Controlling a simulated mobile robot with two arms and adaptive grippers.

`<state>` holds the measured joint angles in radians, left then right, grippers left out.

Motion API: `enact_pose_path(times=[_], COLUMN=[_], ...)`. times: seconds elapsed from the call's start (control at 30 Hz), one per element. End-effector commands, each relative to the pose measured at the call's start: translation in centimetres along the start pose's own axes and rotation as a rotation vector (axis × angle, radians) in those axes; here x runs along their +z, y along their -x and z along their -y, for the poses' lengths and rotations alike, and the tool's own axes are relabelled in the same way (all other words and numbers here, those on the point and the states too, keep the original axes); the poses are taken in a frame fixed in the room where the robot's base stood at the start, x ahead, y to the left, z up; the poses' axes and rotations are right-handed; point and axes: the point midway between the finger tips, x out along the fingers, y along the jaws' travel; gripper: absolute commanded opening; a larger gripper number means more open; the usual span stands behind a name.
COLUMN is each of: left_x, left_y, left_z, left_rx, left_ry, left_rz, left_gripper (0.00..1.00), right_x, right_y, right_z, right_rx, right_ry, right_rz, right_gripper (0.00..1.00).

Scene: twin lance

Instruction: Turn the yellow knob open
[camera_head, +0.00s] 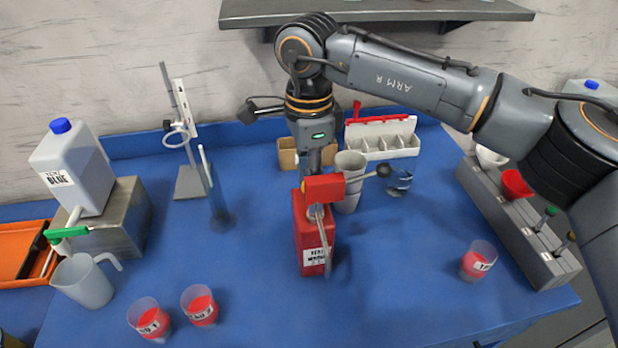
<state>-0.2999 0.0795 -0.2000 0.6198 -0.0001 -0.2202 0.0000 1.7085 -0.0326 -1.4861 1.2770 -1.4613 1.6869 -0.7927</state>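The likeliest yellow knob (571,236) is a small dull yellow top on a thin stem at the near end of the grey rack (520,228) at the right. A green knob (551,211) stands just behind it. My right gripper (318,196) is far to the left of the knob, over the red container (312,243) in the middle of the table. A red block with a rod and a dark ball hides its fingertips, so I cannot tell whether it grips anything. My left gripper is not in view.
A red funnel (515,184) sits in the rack. A labelled cup (478,260) stands left of it. The blue-capped jug (72,168), a pitcher (84,281) and two red-filled cups (199,305) are at the left. The table's front middle is clear.

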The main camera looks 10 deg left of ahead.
Motion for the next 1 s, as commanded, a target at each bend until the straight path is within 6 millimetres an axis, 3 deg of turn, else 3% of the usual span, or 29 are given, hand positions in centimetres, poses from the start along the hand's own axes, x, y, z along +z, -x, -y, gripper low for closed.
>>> enact_pose_path(times=[0.4, 1.0], left_x=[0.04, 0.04], left_y=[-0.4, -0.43], left_z=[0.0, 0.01], left_rx=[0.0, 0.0], left_ry=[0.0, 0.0], left_rz=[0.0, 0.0], left_gripper=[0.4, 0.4], right_x=[0.04, 0.02], right_y=[0.04, 0.07], right_z=[0.02, 0.03], right_rx=[-0.001, -0.001], right_ry=[0.22, 0.261], right_rz=[0.001, 0.0], right_gripper=[0.0, 0.0])
